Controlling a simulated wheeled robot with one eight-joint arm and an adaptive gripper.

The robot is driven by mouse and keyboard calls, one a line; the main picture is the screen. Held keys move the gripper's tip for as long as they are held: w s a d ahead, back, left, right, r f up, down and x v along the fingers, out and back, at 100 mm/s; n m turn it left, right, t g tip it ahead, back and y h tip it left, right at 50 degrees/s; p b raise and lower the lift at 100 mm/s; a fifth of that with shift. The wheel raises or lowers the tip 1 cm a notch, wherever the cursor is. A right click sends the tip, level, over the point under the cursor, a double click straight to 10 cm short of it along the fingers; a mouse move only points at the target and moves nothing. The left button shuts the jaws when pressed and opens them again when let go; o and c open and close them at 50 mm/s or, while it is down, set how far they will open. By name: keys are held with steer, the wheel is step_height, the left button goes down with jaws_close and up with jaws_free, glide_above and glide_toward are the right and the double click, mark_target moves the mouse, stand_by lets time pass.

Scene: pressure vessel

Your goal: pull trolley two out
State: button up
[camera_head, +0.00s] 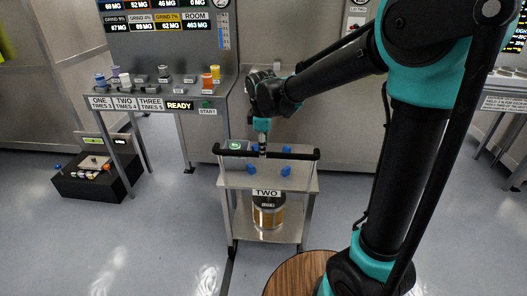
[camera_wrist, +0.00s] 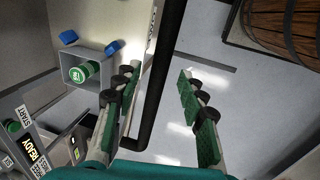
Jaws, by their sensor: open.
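Trolley two (camera_head: 310,185) is a grey metal cart with a "TWO" label (camera_head: 266,193) and a black handle bar (camera_head: 295,156) along its near top edge. It stands upright in front of the steel wall. A striped drum (camera_head: 268,216) sits on its lower shelf. My gripper (camera_head: 262,150) points down at the middle of the handle bar.
A small box with a green-capped item (camera_head: 235,146) and several blue pieces (camera_head: 286,171) are on the trolley top. A round wooden surface (camera_head: 296,272) is close in front. A control bench (camera_head: 150,104) and a black crate (camera_head: 100,188) are left. Grey floor is open front left.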

steer(key=shift+w+f, duration=0.25)
steer(key=shift+f, duration=1.05)
steer(key=shift+c, duration=0.2)
jaws_close()
